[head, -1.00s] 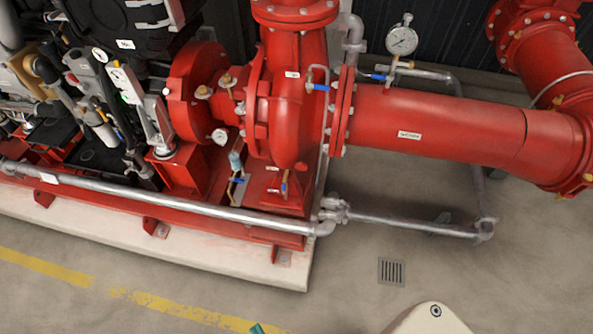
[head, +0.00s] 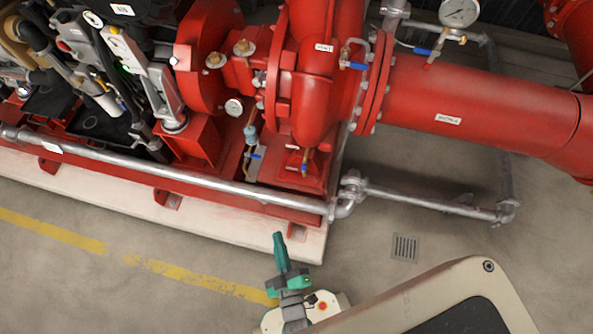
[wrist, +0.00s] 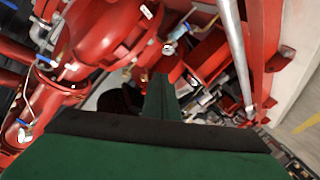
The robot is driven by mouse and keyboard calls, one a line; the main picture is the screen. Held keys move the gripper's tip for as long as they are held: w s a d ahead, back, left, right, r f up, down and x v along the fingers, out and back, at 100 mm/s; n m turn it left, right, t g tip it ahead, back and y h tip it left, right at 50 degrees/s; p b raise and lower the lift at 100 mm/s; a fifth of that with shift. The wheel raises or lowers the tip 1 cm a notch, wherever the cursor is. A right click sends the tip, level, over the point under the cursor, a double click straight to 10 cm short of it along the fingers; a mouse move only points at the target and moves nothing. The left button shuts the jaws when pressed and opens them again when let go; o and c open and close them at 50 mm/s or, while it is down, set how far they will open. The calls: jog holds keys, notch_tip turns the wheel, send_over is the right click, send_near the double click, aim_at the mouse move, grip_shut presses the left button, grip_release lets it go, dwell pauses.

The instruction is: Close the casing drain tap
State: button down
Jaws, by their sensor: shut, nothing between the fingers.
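Below the red pump casing (head: 315,110), a small brass tap (head: 304,162) hangs over the red pedestal in the head view; it looks like the casing drain tap. Its lever is too small to read its setting. A blue-handled tap (head: 252,156) on a thin line stands just left of it. In the wrist view a blue-handled tap (wrist: 170,48) shows ahead of the fingers; I cannot tell which one it is. My gripper (head: 279,240), with green fingers, is shut and empty, in front of the plinth edge and apart from both taps.
A grey pipe (head: 180,182) runs along the front of the base, between my gripper and the taps. Other blue-handled taps (head: 353,65) sit higher on the pump. A floor drain grate (head: 405,247) lies in clear floor at right.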

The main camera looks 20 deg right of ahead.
aim_at(304, 168)
jog(key=w+d+f+n+t+h, duration=0.1)
jog(key=w+d+f+n, duration=0.4)
jog(key=w+f, duration=0.3)
jog(key=w+d+f+n+h, duration=0.1)
jog(key=w+d+f+n, duration=0.4)
jog(key=w, duration=0.5)
jog(key=w+d+f+m, duration=0.1)
jog(key=w+d, duration=0.5)
jog(key=w, duration=0.1)
jog(key=shift+h, duration=0.4)
